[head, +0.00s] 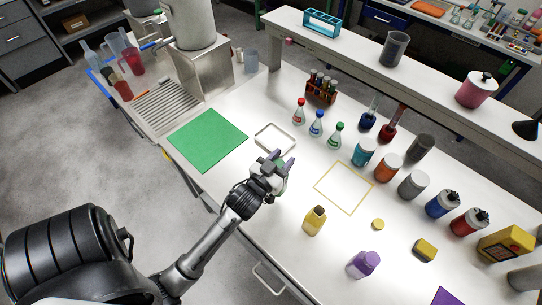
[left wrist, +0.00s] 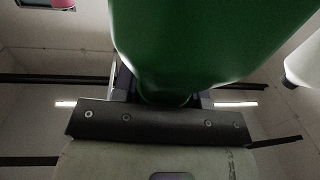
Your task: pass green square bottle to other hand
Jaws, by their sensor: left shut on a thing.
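The green bottle (left wrist: 205,45) fills the top middle of the left wrist view, close to the camera, with its lower end between my gripper's fingers. In the head view the gripper and wrist hide most or all of it. My left gripper (head: 280,160) is shut on the bottle, over the front part of the white bench, right of the green mat. I cannot tell whether the bottle touches the bench. My right gripper is not in view.
A green mat (head: 208,139) and a small white tray (head: 275,138) lie left of and behind the gripper. A yellow outlined square (head: 344,210) is bare. A yellow bottle (head: 314,220) and a purple bottle (head: 363,264) stand at the front; several flasks and jars stand behind.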

